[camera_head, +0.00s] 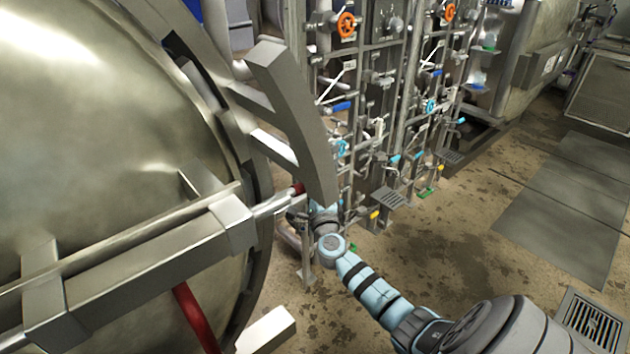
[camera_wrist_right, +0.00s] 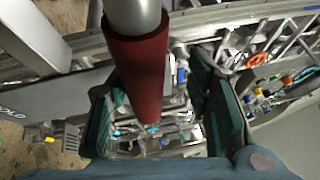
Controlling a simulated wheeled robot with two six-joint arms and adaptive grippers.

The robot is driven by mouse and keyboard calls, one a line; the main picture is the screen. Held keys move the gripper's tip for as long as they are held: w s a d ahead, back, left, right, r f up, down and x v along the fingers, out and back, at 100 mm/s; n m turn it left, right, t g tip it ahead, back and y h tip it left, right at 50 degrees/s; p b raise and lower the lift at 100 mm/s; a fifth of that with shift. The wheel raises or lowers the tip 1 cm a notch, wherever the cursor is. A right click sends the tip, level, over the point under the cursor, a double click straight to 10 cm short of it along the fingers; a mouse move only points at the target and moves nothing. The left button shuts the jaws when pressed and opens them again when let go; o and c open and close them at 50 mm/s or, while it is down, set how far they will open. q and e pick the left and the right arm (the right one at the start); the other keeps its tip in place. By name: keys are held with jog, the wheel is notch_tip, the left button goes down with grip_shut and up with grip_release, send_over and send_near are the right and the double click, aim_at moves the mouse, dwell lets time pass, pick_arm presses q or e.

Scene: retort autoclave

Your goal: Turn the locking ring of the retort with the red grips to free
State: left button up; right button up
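The steel retort door (camera_head: 90,120) with its ring (camera_head: 262,180) fills the left of the head view. A red grip (camera_head: 298,188) on a steel bar points right from the ring, partly hidden by a curved metal arm. It shows large in the wrist view (camera_wrist_right: 139,75). A second red grip (camera_head: 195,318) is lower, below the grey beam. My right gripper (camera_wrist_right: 152,95) is open, its two dark green fingers either side of the first red grip, with gaps visible. In the head view this gripper is mostly hidden behind the curved arm. My left gripper is not in view.
The curved metal arm (camera_head: 295,120) stands close to my right wrist. A pipe rack (camera_head: 385,110) with orange and blue valve handles stands behind. The floor (camera_head: 450,240) to the right is open.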

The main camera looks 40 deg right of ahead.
jog(key=v, duration=1.1)
jog(key=shift+s+a, duration=0.2)
jog(key=shift+s, duration=0.1)
